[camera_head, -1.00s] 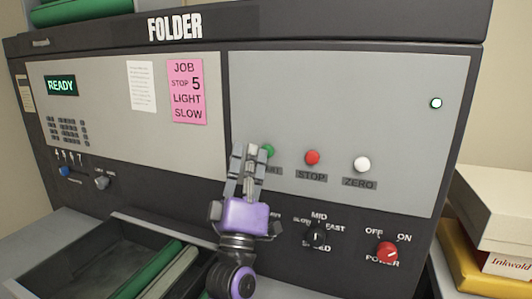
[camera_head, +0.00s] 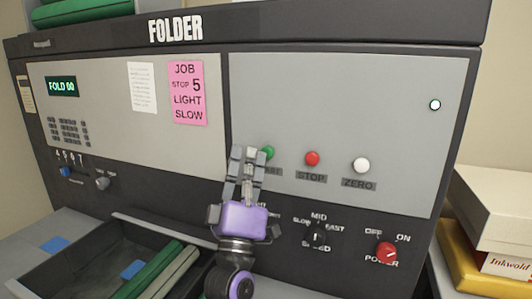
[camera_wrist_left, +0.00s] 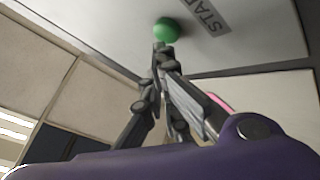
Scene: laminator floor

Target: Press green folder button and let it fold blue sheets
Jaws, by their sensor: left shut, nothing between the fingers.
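The folder (camera_head: 340,80) is a dark machine with grey front panels. Its display (camera_head: 62,87) reads "FOLD 00". The green start button (camera_head: 268,152) sits left of the red stop button (camera_head: 312,158); it also shows in the left wrist view (camera_wrist_left: 167,30). My left gripper (camera_head: 250,150) is shut and empty, with its fingertips at or just below the green button; I cannot tell whether they touch it. The gripper partly covers the START label. A blue sheet (camera_head: 132,270) lies in the tray area and another blue piece (camera_head: 54,244) lies to its left. My right gripper is not in view.
A white zero button (camera_head: 361,165), a speed knob (camera_head: 317,234) and a red power knob (camera_head: 387,252) are on the right. A pink job note (camera_head: 187,92) is on the panel. The dark tray (camera_head: 62,277) with green rollers (camera_head: 150,270) is below. Boxes (camera_head: 495,210) stand at right.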

